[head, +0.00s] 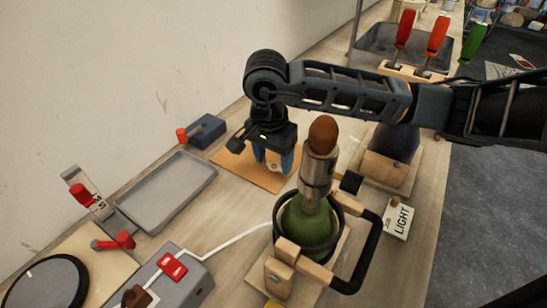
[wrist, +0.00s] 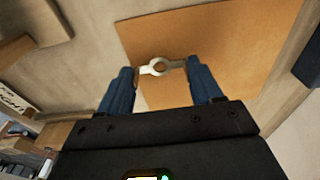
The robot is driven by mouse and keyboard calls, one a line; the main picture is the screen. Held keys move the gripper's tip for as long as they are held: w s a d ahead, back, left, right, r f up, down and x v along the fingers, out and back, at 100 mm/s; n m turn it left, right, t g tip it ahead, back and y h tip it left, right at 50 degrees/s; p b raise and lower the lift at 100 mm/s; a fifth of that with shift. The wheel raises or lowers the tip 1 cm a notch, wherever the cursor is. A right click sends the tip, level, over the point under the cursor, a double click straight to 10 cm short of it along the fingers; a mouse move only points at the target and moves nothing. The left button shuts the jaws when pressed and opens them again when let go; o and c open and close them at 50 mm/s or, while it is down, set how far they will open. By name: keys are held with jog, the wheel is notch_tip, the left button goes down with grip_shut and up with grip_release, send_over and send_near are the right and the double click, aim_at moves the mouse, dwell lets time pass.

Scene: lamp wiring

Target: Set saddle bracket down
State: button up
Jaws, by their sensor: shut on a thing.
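The saddle bracket (wrist: 161,67) is a small pale metal piece with a round ring in the middle and a flat tab on each side. In the wrist view my gripper (wrist: 163,72) is shut on it, with one blue finger at each end tab. The bracket is over an orange-brown mat (wrist: 215,45); I cannot tell whether it touches the mat. In the head view my gripper (head: 273,172) points down over the same mat (head: 237,172), and the bracket is a small pale spot between the fingers, mostly hidden.
A green lamp (head: 308,222) with a metal neck and brown top stands close in front of my gripper. A blue-grey box (head: 207,130) is left of the mat. A grey tray (head: 168,190) lies at left. A LIGHT label (head: 399,219) is at right. The wall rises behind.

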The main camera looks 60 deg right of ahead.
jog(key=shift+f, duration=0.6)
jog(key=shift+f, duration=0.15)
jog(key=o, duration=1.2)
jog(key=r, duration=0.4)
jog(key=r+b, duration=0.1)
jog(key=r, duration=0.3)
jog(key=a+r+b, duration=0.1)
jog(key=r, duration=0.3)
jog(key=shift+a+r, duration=0.1)
jog(key=shift+r, duration=0.05)
